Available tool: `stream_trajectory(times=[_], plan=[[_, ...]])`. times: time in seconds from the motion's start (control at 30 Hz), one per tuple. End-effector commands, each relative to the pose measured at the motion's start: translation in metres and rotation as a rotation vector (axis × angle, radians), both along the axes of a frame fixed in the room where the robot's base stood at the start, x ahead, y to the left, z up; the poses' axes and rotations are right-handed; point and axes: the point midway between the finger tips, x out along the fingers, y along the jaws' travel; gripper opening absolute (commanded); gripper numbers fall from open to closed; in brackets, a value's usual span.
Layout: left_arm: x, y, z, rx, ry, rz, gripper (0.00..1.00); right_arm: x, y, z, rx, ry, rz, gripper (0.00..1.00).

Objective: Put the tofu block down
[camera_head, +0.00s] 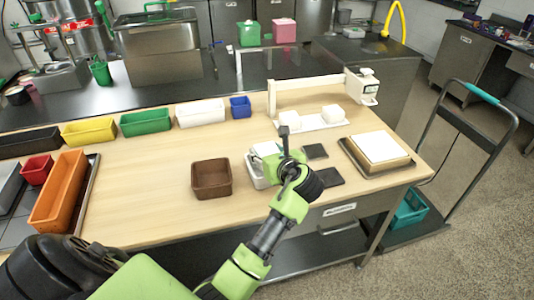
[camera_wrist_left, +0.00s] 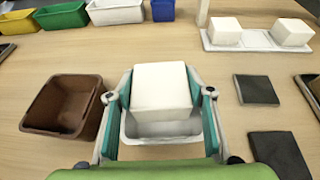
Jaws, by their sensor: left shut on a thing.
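My left gripper (camera_head: 288,160) is shut on a white tofu block (camera_wrist_left: 160,88), held between its two teal fingers in the left wrist view. The block is above or inside a white tray (camera_wrist_left: 160,139); I cannot tell whether it touches the tray's floor. In the head view the tray (camera_head: 254,174) shows just left of the gripper, partly hidden by it. Two more white blocks (camera_wrist_left: 223,30) (camera_wrist_left: 291,32) sit on a white plate (camera_head: 318,126) farther back. My right gripper is not in view.
A brown bin (camera_head: 211,180) stands just left of the tray. Two dark flat pads (camera_head: 315,151) (camera_head: 326,177) lie to its right, then a board with a white slab (camera_head: 379,148). Coloured bins (camera_head: 146,122) line the back. Bare wood lies left of the brown bin.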

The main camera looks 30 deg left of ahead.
Motion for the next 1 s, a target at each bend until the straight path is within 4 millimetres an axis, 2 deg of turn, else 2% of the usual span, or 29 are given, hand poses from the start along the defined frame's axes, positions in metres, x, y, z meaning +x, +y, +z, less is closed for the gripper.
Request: stream_trajectory(times=[0.53,0.57,0.6,1.0], plan=[[0.0,0.0,-0.011,0.002,-0.002,-0.001,0.36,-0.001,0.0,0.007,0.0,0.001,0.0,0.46],[0.0,0.0,-0.012,0.001,0.0,0.0,0.56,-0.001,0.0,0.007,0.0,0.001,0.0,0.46],[0.0,0.0,-0.012,0.001,0.0,0.0,0.65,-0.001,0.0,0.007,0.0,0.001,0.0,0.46],[0.0,0.0,-0.01,0.0,-0.002,0.001,0.65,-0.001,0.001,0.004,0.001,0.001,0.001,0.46]])
